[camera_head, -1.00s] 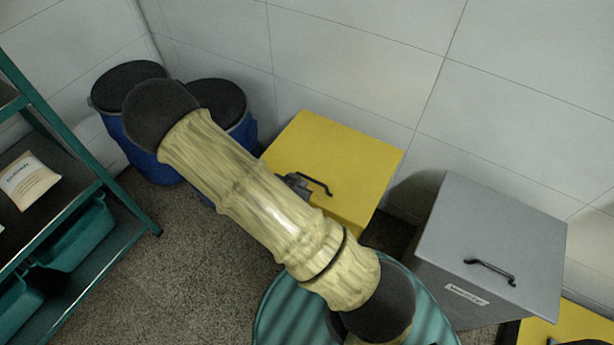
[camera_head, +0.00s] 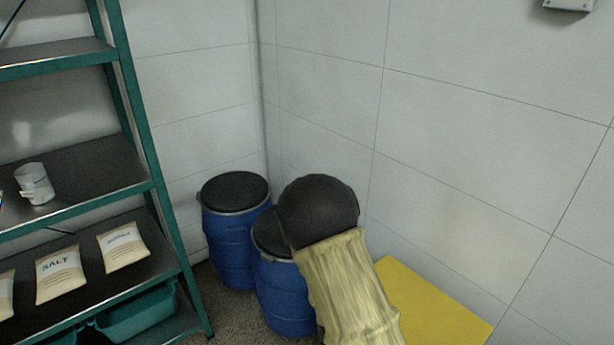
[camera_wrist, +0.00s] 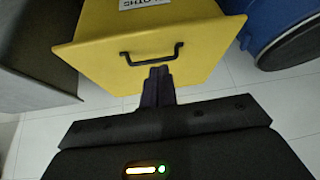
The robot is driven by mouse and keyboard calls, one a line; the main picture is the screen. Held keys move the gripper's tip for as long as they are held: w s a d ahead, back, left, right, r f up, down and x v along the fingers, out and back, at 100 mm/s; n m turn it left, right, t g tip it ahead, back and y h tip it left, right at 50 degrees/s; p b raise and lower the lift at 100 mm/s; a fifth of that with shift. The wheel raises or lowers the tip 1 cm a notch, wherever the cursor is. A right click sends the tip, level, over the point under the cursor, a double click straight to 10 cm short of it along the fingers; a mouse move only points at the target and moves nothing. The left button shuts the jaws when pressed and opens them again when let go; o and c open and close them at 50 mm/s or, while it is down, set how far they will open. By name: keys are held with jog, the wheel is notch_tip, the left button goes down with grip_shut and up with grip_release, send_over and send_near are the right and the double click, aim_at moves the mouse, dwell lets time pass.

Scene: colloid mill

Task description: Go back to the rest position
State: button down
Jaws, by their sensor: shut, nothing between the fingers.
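My gripper (camera_wrist: 158,78) shows in the wrist view with its two dark fingers together and nothing between them. The fingertips appear just below the black handle (camera_wrist: 151,55) of a yellow bin (camera_wrist: 190,25) with a partly cut-off label. I cannot tell how far apart the fingers and the handle are. In the head view my arm rises at the lower middle, and my gripper is out of that picture. The yellow bin's lid (camera_head: 437,310) shows at the lower right there.
Two blue drums (camera_head: 232,250) (camera_head: 283,295) with black lids stand in the corner, the right one partly behind my arm. A green shelf (camera_head: 150,150) at the left holds several bags (camera_head: 60,272) and a white cup (camera_head: 34,183). A grey bin (camera_wrist: 35,50) stands beside the yellow one.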

jog(key=s+r+n+y+p, duration=0.1)
jog(key=r+p, duration=0.4)
jog(key=r, duration=0.5)
jog(key=s+d+r+n+g+y+p, duration=0.1)
jog(key=s+r+n+p, duration=0.3)
jog(key=r, duration=0.7)
jog(key=s+d+r+n+g+y+p, duration=0.1)
jog(key=s+r+n+y+p, duration=0.1)
jog(key=r+p, duration=0.4)
notch_tip(320, 180, up, 5)
jog(key=shift+s+r+n, duration=0.15)
jog(key=shift+s+n, duration=0.45)
jog(key=shift+n, duration=0.3)
